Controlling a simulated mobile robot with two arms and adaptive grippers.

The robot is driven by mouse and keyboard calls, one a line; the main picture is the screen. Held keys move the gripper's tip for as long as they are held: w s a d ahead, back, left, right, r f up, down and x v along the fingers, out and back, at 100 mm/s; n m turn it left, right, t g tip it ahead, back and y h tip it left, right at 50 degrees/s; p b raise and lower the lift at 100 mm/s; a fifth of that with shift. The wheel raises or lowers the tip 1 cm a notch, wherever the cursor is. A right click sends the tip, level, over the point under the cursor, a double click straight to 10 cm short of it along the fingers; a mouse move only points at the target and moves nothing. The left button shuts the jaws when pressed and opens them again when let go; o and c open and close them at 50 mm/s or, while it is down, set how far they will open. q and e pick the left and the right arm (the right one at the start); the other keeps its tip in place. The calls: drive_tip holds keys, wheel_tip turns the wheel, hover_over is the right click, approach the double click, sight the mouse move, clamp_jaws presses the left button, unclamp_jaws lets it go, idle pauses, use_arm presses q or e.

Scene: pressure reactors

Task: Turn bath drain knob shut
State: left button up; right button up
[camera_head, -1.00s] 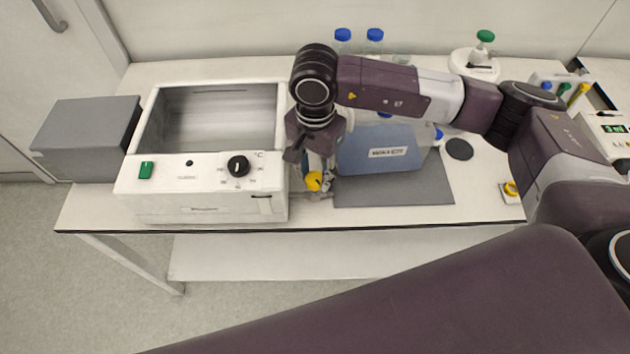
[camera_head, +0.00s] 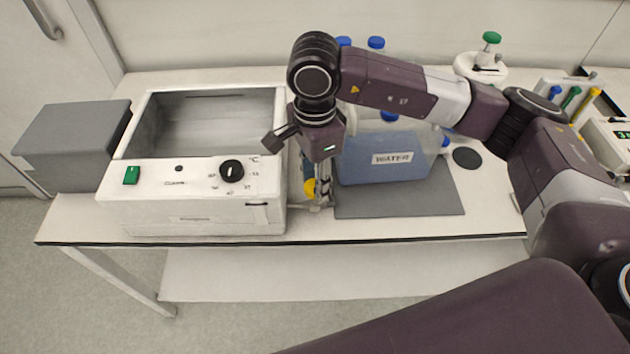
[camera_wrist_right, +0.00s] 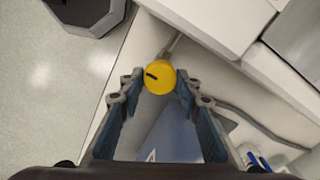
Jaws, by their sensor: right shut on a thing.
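The bath drain knob is a round yellow knob with a dark mark. It shows in the right wrist view (camera_wrist_right: 159,77) and, partly hidden, in the head view (camera_head: 309,188), at the right side of the white water bath (camera_head: 190,208). My right gripper (camera_wrist_right: 160,80) is shut on the knob, one finger at each side of it; in the head view the gripper (camera_head: 318,190) points down there. A thin grey pipe runs from behind the knob toward the bath. My left gripper is not in view.
A blue-grey container (camera_head: 380,165) stands on a grey mat (camera_head: 400,200) just right of my gripper. A grey box (camera_head: 75,140) is left of the bath. Blue-capped bottles (camera_head: 376,44) stand behind my arm. The table's front edge is close.

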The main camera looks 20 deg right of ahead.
drive_tip(key=shift+w+r, duration=0.1)
drive_tip(key=o, duration=1.2)
drive_tip(key=shift+c, duration=0.2)
wheel_tip(320, 180, up, 12)
